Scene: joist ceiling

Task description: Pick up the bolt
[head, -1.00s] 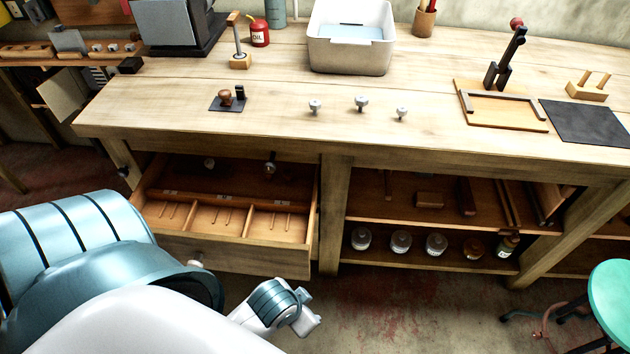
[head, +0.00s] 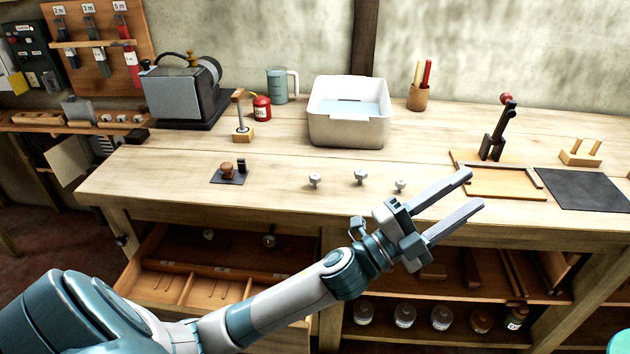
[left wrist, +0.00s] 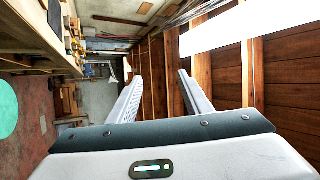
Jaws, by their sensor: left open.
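Three small grey bolt-like pieces stand in a row near the bench's front edge: a left one (head: 315,180), a middle one (head: 360,177) and a right one (head: 400,185). I cannot tell which is the task's bolt. My left gripper (head: 470,190) is open and empty, in front of the bench edge, its fingers pointing right and slightly up. It is to the right of the pieces and apart from them. In the left wrist view its two fingers (left wrist: 160,80) stand apart with nothing between them. My right gripper is not in view.
A white basin (head: 345,132) holding water stands behind the pieces. A dark stamp-like set (head: 228,175) lies left, a framed wooden board (head: 500,190) right. Below, a divided drawer (head: 160,283) stands open, partly behind my left arm. Shelves with jars (head: 405,315) are under the bench.

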